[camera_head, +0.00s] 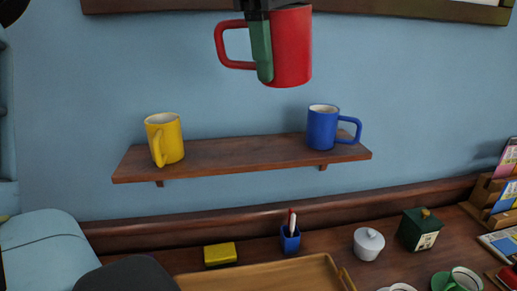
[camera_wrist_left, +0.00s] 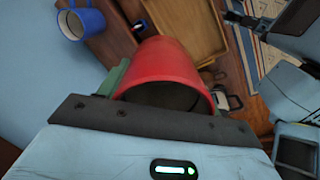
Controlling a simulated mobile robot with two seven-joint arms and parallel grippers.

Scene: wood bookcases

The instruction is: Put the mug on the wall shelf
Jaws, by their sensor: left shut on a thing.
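The red mug (camera_head: 291,48) is held in the air at the top of the head view, above and in front of the wall shelf (camera_head: 240,153). My left gripper (camera_head: 262,62) is shut on it, with one green finger showing against its side by the handle. The mug looks upright, its handle pointing left. In the left wrist view the red mug (camera_wrist_left: 172,72) sits between the jaws. The shelf carries a yellow mug (camera_head: 165,140) at its left and a blue mug (camera_head: 322,128) at its right. A dark, small part of my right arm shows in the left wrist view; its jaws are unclear.
The shelf's middle is bare between the two mugs. A frame edge (camera_head: 400,8) runs along the wall above.

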